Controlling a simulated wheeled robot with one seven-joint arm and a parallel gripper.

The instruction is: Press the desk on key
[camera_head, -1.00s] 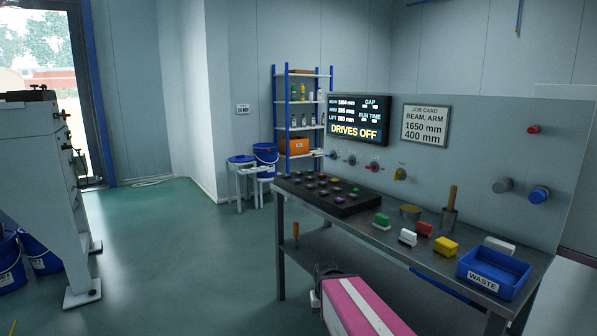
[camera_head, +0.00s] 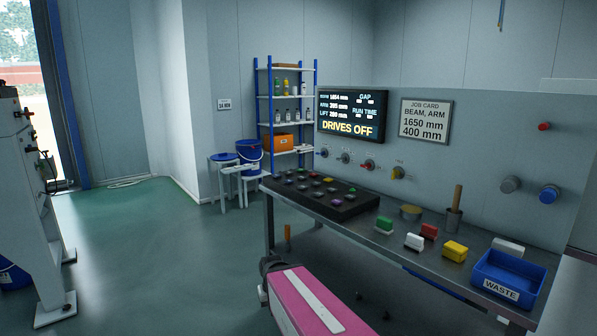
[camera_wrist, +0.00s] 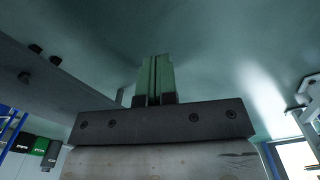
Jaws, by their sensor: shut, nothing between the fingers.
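A black key panel (camera_head: 322,194) with several small coloured keys lies on the left part of the grey workbench. The keys' labels are too small to read, so I cannot tell which one is the desk on key. The display (camera_head: 352,116) above reads "DRIVES OFF" in yellow. My gripper (camera_wrist: 155,68) shows in the wrist view with its two green fingers together and nothing between them. It is out of sight in the head view, where only my pink arm link shows low in front of the bench. No key shows near the fingertips.
Knobs (camera_head: 397,173) line the wall panel behind the keys. Green, white, red and yellow blocks (camera_head: 455,251), a cup with a stick (camera_head: 453,221) and a blue waste bin (camera_head: 510,274) occupy the bench's right.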

